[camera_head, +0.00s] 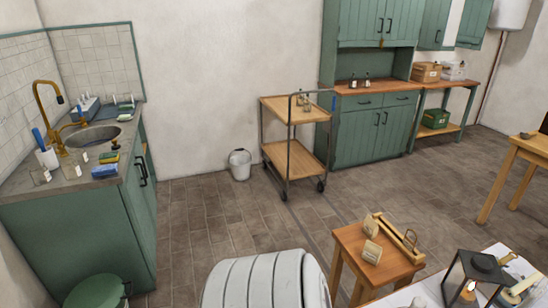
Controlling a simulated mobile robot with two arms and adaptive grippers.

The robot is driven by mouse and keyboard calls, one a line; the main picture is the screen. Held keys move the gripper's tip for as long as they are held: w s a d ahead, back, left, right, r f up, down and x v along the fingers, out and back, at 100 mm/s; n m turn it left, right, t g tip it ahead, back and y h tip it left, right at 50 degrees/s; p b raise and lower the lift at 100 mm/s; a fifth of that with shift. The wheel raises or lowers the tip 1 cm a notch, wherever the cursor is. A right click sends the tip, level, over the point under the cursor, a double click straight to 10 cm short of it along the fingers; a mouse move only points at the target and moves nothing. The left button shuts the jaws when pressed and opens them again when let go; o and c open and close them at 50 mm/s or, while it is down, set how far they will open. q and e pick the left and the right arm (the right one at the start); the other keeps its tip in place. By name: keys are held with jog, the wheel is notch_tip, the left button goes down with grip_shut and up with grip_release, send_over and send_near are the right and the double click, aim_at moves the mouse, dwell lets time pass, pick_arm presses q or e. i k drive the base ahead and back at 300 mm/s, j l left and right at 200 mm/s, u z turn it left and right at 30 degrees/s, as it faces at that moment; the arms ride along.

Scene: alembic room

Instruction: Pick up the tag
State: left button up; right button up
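A small brownish tag-like thing (381,43) hangs near the handles of the green upper cabinet (358,22) at the back wall. It is too small to tell for sure that it is the tag. Small white cards (86,157) also show on the sink counter (75,180) at the left; I cannot tell whether one of them is a tag. Neither of my grippers is in view.
A two-shelf wooden cart (292,160) and a small white bin (240,164) stand by the back wall. A small wooden table (350,243), a dark lantern (476,275) and a white ribbed rounded thing (265,280) are in front. The middle floor is clear.

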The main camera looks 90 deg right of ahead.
aim_at(406, 242)
jog(key=z, duration=3.85)
jog(key=i+j, duration=0.1)
jog(key=j, duration=0.2)
jog(key=i+j+z, duration=0.15)
jog(key=j, duration=0.45)
jog(key=i+z, duration=0.05)
